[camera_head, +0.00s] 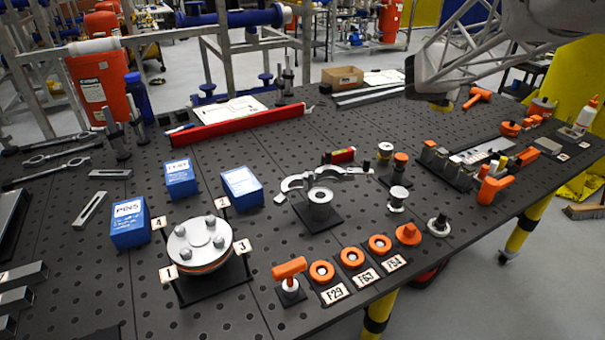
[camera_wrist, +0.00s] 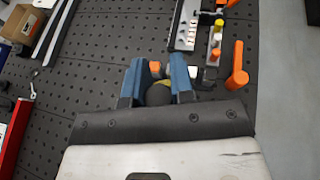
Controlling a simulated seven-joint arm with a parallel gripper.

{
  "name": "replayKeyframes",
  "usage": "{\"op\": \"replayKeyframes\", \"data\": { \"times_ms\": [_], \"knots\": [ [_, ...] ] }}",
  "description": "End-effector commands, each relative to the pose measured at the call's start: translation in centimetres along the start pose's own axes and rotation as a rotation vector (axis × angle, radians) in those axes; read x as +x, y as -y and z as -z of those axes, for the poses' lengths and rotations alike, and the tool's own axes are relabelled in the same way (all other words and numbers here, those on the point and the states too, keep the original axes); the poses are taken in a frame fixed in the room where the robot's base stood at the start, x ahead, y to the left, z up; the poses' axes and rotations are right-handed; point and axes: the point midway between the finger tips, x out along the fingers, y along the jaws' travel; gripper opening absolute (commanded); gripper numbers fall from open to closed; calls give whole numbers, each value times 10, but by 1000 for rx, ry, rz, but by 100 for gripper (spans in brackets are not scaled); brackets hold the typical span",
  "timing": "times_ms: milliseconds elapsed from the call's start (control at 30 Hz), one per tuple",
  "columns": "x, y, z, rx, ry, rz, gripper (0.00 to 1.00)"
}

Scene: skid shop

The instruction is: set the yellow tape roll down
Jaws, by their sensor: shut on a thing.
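My gripper (camera_wrist: 155,75) shows two blue fingers in the wrist view, closed on the yellow tape roll (camera_wrist: 160,92). The roll appears as a dark round shape with a yellow edge, partly hidden between the fingers. In the head view my gripper (camera_head: 432,92) is at the upper right, over the far right part of the black perforated table (camera_head: 330,120). A bit of the yellow roll (camera_head: 442,106) shows under it. I cannot tell exactly how high the roll is above the table.
An orange T-handled tool (camera_head: 477,97) lies just right of my gripper. A row of blocks and fittings (camera_head: 448,163) stands nearer, with an orange handle (camera_head: 492,190) beside it. A cardboard box (camera_head: 342,77) and metal bars (camera_head: 368,94) lie left. Bare table lies between.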

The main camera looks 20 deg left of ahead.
Motion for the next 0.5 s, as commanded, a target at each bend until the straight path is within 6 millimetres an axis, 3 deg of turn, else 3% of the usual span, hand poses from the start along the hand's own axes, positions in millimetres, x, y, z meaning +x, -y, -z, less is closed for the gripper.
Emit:
{"op": "replayKeyframes", "data": {
  "times_ms": [200, 500],
  "knots": [
    [0, -53, 1, -83, 1, -200, 0],
    [-8, -110, 6, -174, 2, -421, 0]
  ]
}}
